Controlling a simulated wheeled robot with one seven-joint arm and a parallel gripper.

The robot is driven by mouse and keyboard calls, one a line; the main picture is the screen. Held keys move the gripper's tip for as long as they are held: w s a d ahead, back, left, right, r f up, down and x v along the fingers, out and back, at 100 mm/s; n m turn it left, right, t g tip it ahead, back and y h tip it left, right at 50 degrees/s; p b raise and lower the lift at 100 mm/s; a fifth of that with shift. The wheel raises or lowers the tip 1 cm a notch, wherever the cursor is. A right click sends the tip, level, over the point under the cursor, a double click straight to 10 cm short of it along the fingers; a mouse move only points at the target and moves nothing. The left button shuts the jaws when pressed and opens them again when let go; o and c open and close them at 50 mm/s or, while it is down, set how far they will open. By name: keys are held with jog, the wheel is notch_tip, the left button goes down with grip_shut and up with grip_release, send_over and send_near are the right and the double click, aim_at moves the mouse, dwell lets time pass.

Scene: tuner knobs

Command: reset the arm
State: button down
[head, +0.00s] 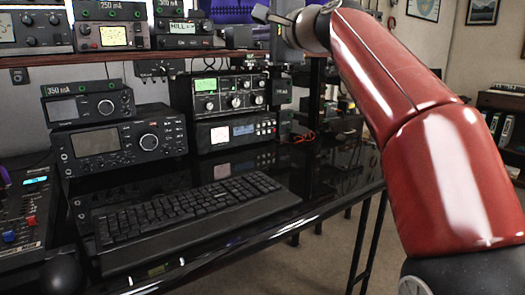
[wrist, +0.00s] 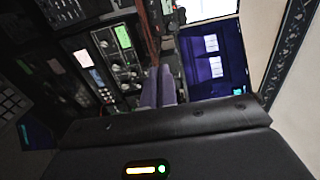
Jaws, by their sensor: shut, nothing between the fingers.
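My red arm reaches up from the lower right of the head view to the top centre. My gripper (wrist: 160,72) is shut and empty; its two grey fingers lie side by side in the middle of the wrist view. In the head view only a small part of the hand end shows near the top edge, and the fingers cannot be made out there. In the wrist view the fingers are in front of the radio gear and touch nothing that I can see. A radio with a large tuner knob (head: 149,142) stands on the desk at the left.
A black keyboard (head: 185,208) lies on the glossy black desk (head: 335,185). A radio with a green display (head: 229,95) stands behind it. More units line the shelf (head: 185,54) above. A lit blue screen (wrist: 213,62) is right of the fingers. Open floor lies right of the desk.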

jog(key=s+d+f+n+g+h, duration=0.3)
jog(key=s+d+f, duration=0.2)
jog(key=s+f, duration=0.6)
jog(key=s+d+f+n+g+h, duration=0.3)
jog(key=s+f, duration=0.8)
jog(key=f, duration=0.8)
jog(key=s+d+f+n+g+h, duration=0.3)
jog(key=s+d+f, duration=0.4)
jog(key=s+f, duration=0.4)
notch_tip(320, 180, down, 4)
jog(key=shift+s+d+f+n+h+p, duration=0.2)
jog(key=shift+d+n+h+p, duration=0.25)
jog(key=shift+n, duration=0.65)
jog(key=shift+w+a, duration=0.1)
